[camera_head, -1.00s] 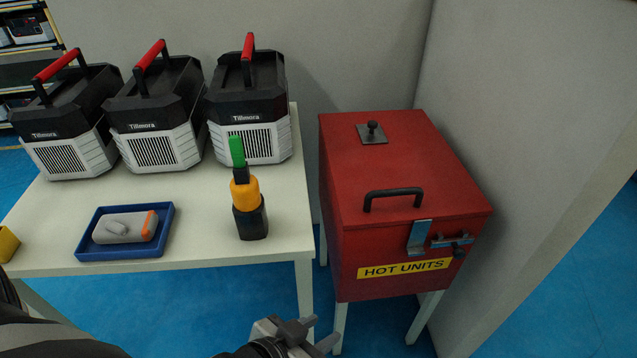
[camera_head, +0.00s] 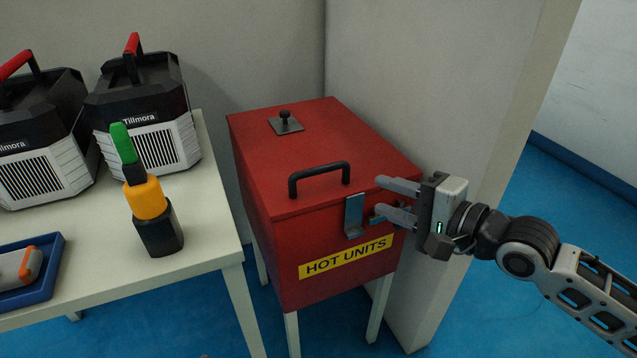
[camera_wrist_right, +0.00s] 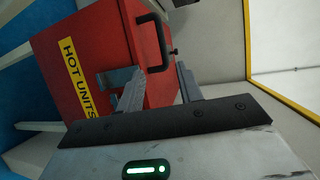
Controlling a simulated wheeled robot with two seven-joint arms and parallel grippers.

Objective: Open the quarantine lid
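The red quarantine box (camera_head: 290,245) with the yellow HOT UNITS label (camera_head: 345,257) stands on pale legs, its lid (camera_head: 320,140) down. The lid has a black bar handle (camera_head: 320,175) near its front edge and a small black knob (camera_head: 285,117) further back. A metal hasp (camera_head: 354,214) hangs over the front, below the handle. My right gripper (camera_head: 379,197) is open at the box's front right corner, right of the hasp; its fingers hide the latch part there. The wrist view shows the handle (camera_wrist_right: 163,45) beyond the fingers (camera_wrist_right: 158,88). My left gripper is out of view.
A white table (camera_head: 215,235) stands left of the box, with black-and-white Tillmora units (camera_head: 150,125), a green, orange and black tool (camera_head: 150,200) and a blue tray (camera_head: 45,285) holding a grey-orange device. A grey wall panel (camera_head: 430,90) stands close behind and right of the box.

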